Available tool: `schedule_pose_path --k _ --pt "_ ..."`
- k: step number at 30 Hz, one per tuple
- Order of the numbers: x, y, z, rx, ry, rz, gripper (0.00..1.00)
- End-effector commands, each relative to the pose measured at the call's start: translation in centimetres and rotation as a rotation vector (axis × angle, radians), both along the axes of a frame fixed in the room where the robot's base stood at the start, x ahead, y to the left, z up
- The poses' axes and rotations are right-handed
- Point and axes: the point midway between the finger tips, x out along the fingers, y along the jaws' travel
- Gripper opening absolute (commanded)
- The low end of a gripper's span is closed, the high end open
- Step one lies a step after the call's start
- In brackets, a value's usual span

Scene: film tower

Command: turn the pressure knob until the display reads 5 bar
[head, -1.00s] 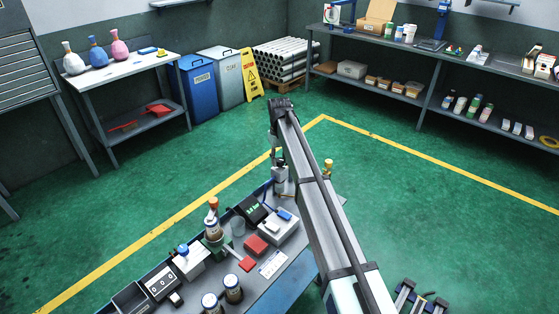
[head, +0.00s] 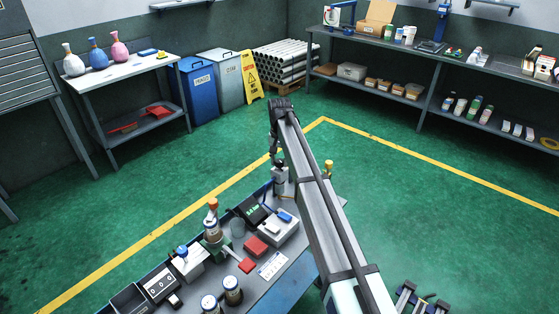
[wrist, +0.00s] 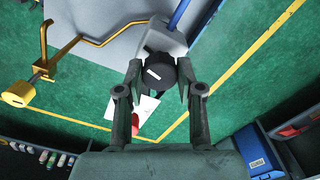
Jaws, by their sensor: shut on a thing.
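The pressure knob (wrist: 158,76) is a dark round cap with a white mark line, on a grey body seen from above in the wrist view. My gripper (wrist: 160,82) has one finger on each side of the knob and is shut on it. In the head view my gripper (head: 277,157) points down at the grey regulator (head: 281,180) at the bench's far end, and the knob is hidden there. The dark display (head: 251,209) beside it shows small green digits, too small to read surely.
A yellow valve handle (wrist: 18,93) on a bent yellow pipe is beside the knob.

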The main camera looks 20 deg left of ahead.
Motion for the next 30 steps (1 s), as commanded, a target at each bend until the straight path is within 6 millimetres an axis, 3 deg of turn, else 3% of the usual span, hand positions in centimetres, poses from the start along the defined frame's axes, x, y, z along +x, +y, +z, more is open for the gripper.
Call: schedule_pose_path --k 13,14,15,16,30 --pt "-0.1 0.0 -0.1 -0.002 0.003 -0.012 0.02" --pt "-0.1 -0.1 -0.1 -0.002 0.003 -0.012 0.4" --pt "-0.1 -0.1 -0.1 -0.002 0.003 -0.012 0.54" --pt "-0.1 0.0 -0.1 -0.002 0.003 -0.012 0.62" --pt "0.0 0.0 1.0 0.0 0.0 -0.011 0.62"
